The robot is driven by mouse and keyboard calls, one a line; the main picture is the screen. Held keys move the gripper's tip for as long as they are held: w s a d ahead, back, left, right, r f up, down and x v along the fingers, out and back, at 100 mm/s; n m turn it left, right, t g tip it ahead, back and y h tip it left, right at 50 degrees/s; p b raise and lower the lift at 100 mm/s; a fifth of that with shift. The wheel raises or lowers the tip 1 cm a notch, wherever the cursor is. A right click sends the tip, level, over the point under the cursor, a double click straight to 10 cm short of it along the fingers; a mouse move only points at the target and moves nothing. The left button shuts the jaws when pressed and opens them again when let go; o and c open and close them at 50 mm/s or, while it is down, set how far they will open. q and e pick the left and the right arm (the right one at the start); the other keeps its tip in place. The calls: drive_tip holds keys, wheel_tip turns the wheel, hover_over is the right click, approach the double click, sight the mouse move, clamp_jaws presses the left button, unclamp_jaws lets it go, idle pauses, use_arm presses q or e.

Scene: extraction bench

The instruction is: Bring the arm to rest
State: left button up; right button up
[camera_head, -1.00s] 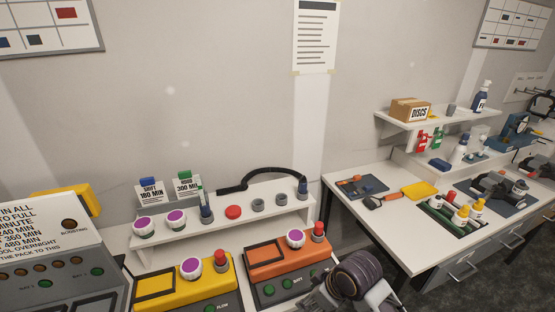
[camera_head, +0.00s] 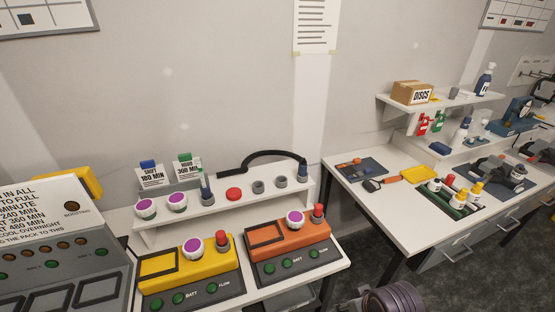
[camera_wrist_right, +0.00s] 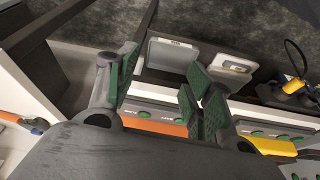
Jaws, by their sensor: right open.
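My right arm shows at the bottom edge of the head view as a dark rounded link; its gripper is out of that frame. In the right wrist view my right gripper (camera_wrist_right: 158,90) is open, its green-padded fingers spread apart with nothing between them. Behind the fingers lie the orange unit (camera_wrist_right: 160,126) and the yellow unit (camera_wrist_right: 274,146). In the head view the orange unit (camera_head: 283,237) and yellow unit (camera_head: 187,270) stand on the bench, apart from my arm. My left gripper is not in view.
A white riser shelf (camera_head: 225,213) with knobs and caps stands behind the units. A grey charger (camera_head: 65,260) is at the left. A second bench (camera_head: 365,208) with a green tray of bottles (camera_head: 450,205) is at the right. Dark floor lies between the benches.

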drive_tip(key=s+d+f+g+b, duration=0.1)
drive_tip(key=s+f, duration=0.1)
drive_tip(key=f, duration=1.5)
drive_tip(key=s+d+f+b, duration=0.1)
drive_tip(key=s+f, duration=0.1)
drive_tip(key=f, duration=1.6)
drive_tip(key=s+d+f+g+b, duration=0.1)
drive_tip(key=s+d+f, duration=0.1)
drive_tip(key=s+f, duration=0.9)
drive_tip(key=s+d+f+b, duration=0.1)
drive_tip(key=s+d+f, duration=0.1)
drive_tip(key=s+f, duration=0.9)
drive_tip(key=shift+s+f+g+h, duration=0.2)
drive_tip(key=shift+s+g+h, duration=0.15)
drive_tip(key=shift+g+h, duration=0.05)
drive_tip(key=shift+w+d, duration=0.1)
drive_tip(key=shift+d, duration=0.1)
